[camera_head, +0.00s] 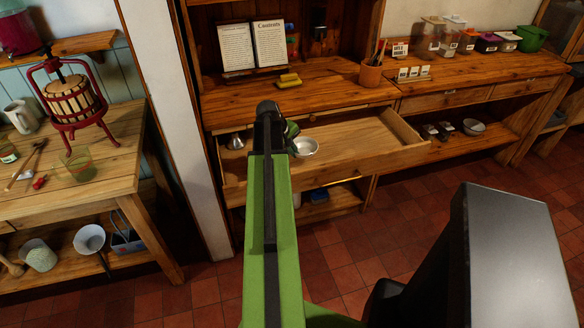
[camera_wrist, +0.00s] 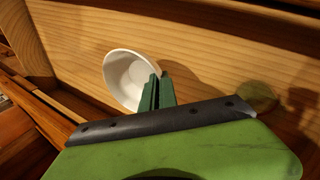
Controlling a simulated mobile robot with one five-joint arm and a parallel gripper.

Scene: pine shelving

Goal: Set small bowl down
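The small white bowl (camera_head: 306,146) is at the open pine drawer (camera_head: 360,146), right of the end of my green arm. In the wrist view the bowl (camera_wrist: 122,72) looks tilted, with its opening toward the camera. My gripper (camera_wrist: 158,82) has its green fingers close together at the bowl's right rim and appears shut on it. A shadow falls on the pale wood to the right of the bowl. I cannot tell whether the bowl's base touches the drawer floor. My arm hides most of the gripper in the head view.
A metal funnel-like piece (camera_head: 236,142) lies in the drawer's left part. A round object (camera_wrist: 257,96) is right of my gripper in the wrist view. The drawer's right part is clear.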

